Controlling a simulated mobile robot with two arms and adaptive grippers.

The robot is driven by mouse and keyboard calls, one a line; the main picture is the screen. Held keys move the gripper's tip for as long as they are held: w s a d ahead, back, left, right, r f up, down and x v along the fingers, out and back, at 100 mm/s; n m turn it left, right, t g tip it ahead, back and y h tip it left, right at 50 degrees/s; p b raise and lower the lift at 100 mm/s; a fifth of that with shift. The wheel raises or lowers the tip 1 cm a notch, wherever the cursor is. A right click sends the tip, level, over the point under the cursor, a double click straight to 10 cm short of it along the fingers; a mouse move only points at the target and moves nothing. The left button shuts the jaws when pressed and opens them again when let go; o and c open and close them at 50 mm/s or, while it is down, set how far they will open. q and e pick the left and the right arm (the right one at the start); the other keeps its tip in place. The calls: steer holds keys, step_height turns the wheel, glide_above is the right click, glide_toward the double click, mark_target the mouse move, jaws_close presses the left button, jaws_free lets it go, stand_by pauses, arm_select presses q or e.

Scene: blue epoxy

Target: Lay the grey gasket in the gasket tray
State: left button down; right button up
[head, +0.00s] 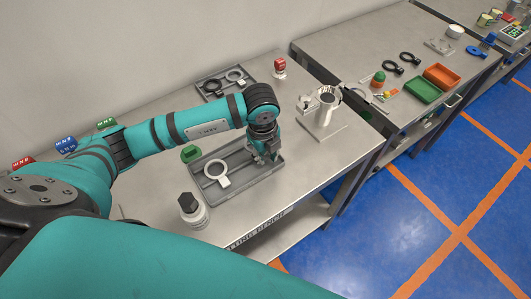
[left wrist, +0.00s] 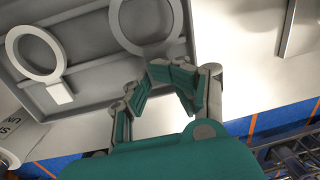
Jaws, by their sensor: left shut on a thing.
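My left gripper (head: 264,156) is over the right part of the front grey tray (head: 245,184). It also shows in the left wrist view (left wrist: 168,72), its fingers closed together at the grey gasket (left wrist: 118,34). That gasket is a flat ring over the tray floor, its near end hidden by the fingers. I cannot tell whether it touches the floor. In the head view my gripper mostly hides it. A white gasket (head: 224,181) with a square tab lies in the left part of the same tray. My right gripper is not in view.
A second tray (head: 203,94) with a black and a pale ring stands behind. A white bottle with a black cap (head: 192,208), a green block (head: 190,154), a red-topped stamp (head: 280,67) and a metal fixture (head: 325,110) stand around. Bare bench lies right of the front tray.

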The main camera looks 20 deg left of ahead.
arm_select(q)
steer(key=shift+f+b, duration=0.7)
steer(key=shift+f, duration=0.2)
steer(key=c, duration=0.9)
jaws_free()
steer(key=shift+r, duration=0.1)
steer(key=r+p, duration=0.2)
steer(key=r, duration=0.1)
steer(key=r+p, duration=0.2)
steer(key=shift+s, duration=0.25)
steer(key=shift+f, duration=0.1)
steer(key=r, duration=0.8)
steer(key=s+r, duration=0.1)
steer(key=r, duration=0.3)
steer(key=shift+s, duration=0.1)
